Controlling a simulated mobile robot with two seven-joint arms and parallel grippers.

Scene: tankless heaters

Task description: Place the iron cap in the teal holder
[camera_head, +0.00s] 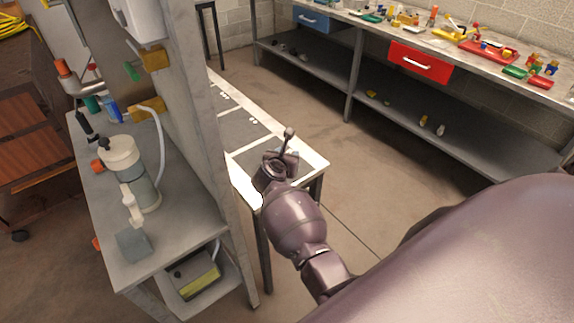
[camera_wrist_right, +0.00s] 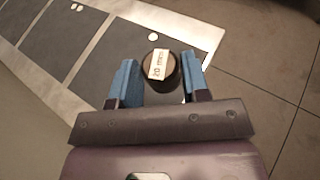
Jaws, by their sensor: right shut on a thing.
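My right gripper (camera_head: 279,165) is over the near end of a low white-edged table in the head view. In the right wrist view, its two blue fingers (camera_wrist_right: 156,82) are on either side of a dark round piece, which I take to be the iron cap (camera_wrist_right: 161,83). It has a pale label reading about "20 mm". The gripper is shut on it. In the head view, a thin stem with a round knob (camera_head: 289,132) rises at the gripper. I cannot make out the teal holder for certain. My left gripper is out of view.
The low table (camera_head: 312,168) has dark grey panels. Left of it, a grey upright panel (camera_head: 190,110) stands beside a workbench (camera_head: 185,225) with a pale cylindrical device (camera_head: 120,151). A long bench with a red drawer (camera_head: 420,62) runs along the back right. Open floor lies between.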

